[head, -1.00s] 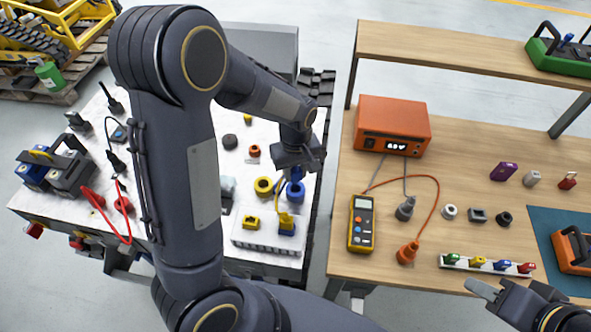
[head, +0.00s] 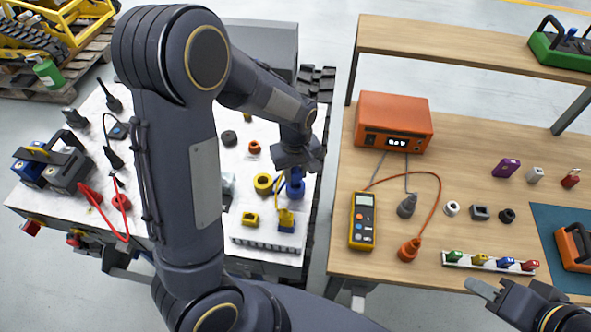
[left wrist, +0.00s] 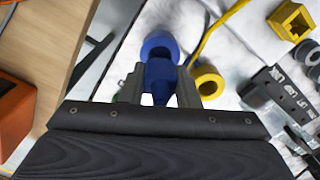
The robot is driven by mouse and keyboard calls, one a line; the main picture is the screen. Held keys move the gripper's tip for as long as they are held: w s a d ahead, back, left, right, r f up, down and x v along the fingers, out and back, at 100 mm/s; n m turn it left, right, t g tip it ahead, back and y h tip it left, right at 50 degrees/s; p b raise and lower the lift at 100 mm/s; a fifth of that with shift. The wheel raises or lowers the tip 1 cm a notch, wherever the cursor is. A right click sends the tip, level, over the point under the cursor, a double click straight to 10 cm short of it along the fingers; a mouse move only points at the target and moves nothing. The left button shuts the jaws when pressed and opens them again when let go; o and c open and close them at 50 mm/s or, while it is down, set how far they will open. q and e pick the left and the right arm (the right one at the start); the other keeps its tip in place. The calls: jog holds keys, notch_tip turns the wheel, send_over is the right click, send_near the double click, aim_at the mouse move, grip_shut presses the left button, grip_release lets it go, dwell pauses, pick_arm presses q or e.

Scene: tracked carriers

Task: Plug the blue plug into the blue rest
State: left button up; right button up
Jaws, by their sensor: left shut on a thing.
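My left gripper (head: 294,171) is shut on the blue plug (left wrist: 158,78), which points down from between the fingers. The blue rest (left wrist: 160,45), a round blue ring, is right at the plug's tip in the left wrist view. In the head view the blue rest (head: 294,193) lies just below the gripper. The plug covers part of the ring. I cannot tell whether its tip is inside the opening or just above it. My right gripper (head: 484,291) is at the lower right, over the table's front edge; its jaw opening is unclear.
A yellow ring (head: 263,184) stands close beside the blue rest, also in the left wrist view (left wrist: 208,82). A yellow plug with a cord (head: 286,219) and a yellow square socket (head: 250,218) are nearer the front. The wooden table (head: 345,185) is to the right.

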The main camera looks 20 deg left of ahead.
pick_arm(q)
jog(key=shift+f+b, duration=1.05)
jog(key=shift+f, duration=0.4)
jog(key=o, duration=1)
notch_tip(320, 180, up, 8)
jog(key=shift+f, duration=0.2)
jog(key=shift+r, duration=0.15)
